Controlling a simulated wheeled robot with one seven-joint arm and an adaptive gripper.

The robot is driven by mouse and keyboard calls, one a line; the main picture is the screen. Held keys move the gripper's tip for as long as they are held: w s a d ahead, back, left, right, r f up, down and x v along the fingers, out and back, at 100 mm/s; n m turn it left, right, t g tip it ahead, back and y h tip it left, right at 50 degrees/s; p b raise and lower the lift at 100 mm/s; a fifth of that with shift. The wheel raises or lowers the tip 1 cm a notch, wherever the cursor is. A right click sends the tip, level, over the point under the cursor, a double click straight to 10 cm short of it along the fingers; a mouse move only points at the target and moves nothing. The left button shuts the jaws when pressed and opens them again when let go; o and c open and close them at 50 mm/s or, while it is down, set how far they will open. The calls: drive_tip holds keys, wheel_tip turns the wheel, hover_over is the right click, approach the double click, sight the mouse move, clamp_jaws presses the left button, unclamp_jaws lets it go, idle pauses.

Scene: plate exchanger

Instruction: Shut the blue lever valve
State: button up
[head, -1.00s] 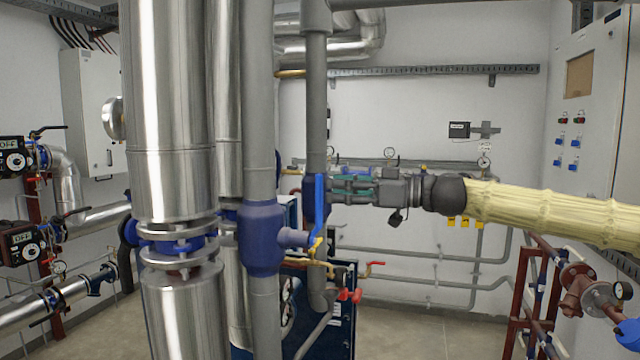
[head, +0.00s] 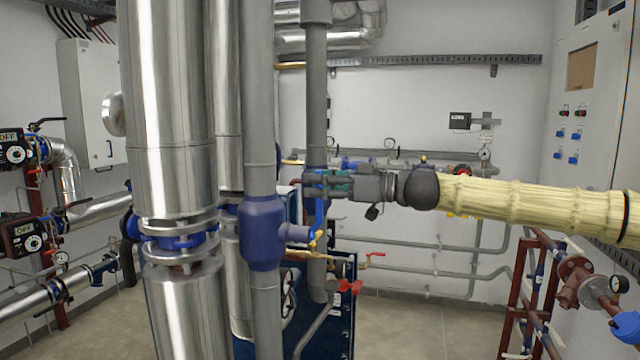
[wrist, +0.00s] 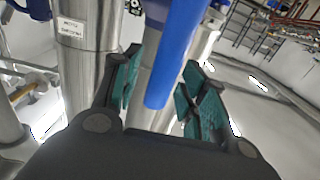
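The blue lever (head: 319,214) stands upright at the right side of the blue valve body (head: 262,234) on the grey vertical pipe. Its foot is at the yellow-marked stem. My gripper (head: 318,183) is at the lever's upper part, reaching in from the right, and hides some of it. In the wrist view the lever (wrist: 181,50) runs down between the two teal finger pads of my open gripper (wrist: 158,88). A gap shows on the left finger's side. The lever lies close to the right finger, and I cannot tell whether they touch.
A thick silver pipe with flanges (head: 180,235) stands to the left. A grey vertical pipe (head: 317,100) stands just by the gripper. A small red-handled valve (head: 349,286) sits below. A white cabinet (head: 585,130) is at the right.

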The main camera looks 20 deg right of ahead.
clamp_jaws()
drive_tip(key=shift+w+d+f, duration=0.1)
drive_tip(key=w+d+f+m+b, duration=0.3)
drive_tip(key=w+f+m+b, duration=0.2)
drive_tip(key=m, duration=0.4)
drive_tip(key=w+d+f+m+b, duration=0.3)
drive_tip(key=w+f+m+b, duration=0.2)
drive_tip(key=f+m+b, duration=0.2)
drive_tip(key=shift+d+f+m+b, duration=0.4)
drive_tip(key=shift+m+b, duration=0.2)
drive_tip(key=shift+m, duration=0.5)
